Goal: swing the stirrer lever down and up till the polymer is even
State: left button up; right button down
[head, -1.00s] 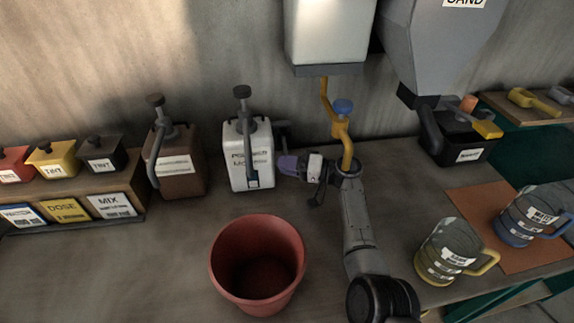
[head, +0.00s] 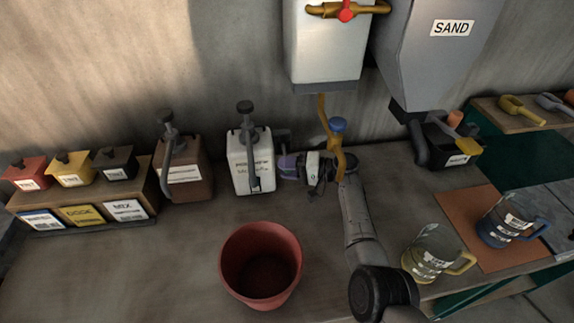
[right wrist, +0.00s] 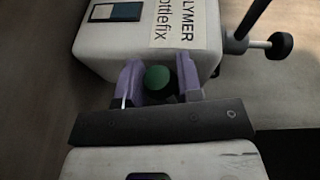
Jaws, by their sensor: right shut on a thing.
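The polymer container (head: 241,180), a white jug with a dark pump on top, stands on the bench against the wall. My right gripper (head: 287,166) is at its right side, with purple fingers. In the right wrist view the gripper (right wrist: 158,82) is shut on a round green knob (right wrist: 157,77), seemingly the stirrer lever's grip. The lever's arm is mostly hidden by the gripper. The polymer inside cannot be seen. My left gripper is not in view.
A brown jug (head: 184,172) stands to the left of the polymer container. A red bucket (head: 261,232) stands in front. A white tank (head: 326,50) with a yellow pipe and a sand hopper (head: 430,60) hang above. Measuring jugs (head: 433,254) stand at the right.

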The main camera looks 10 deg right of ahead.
jog(key=c, duration=0.8)
grip_release()
jog(key=shift+d, duration=0.25)
jog(key=shift+p+v, duration=0.85)
jog(key=shift+v, duration=5.9)
jog(key=shift+a+r, duration=0.1)
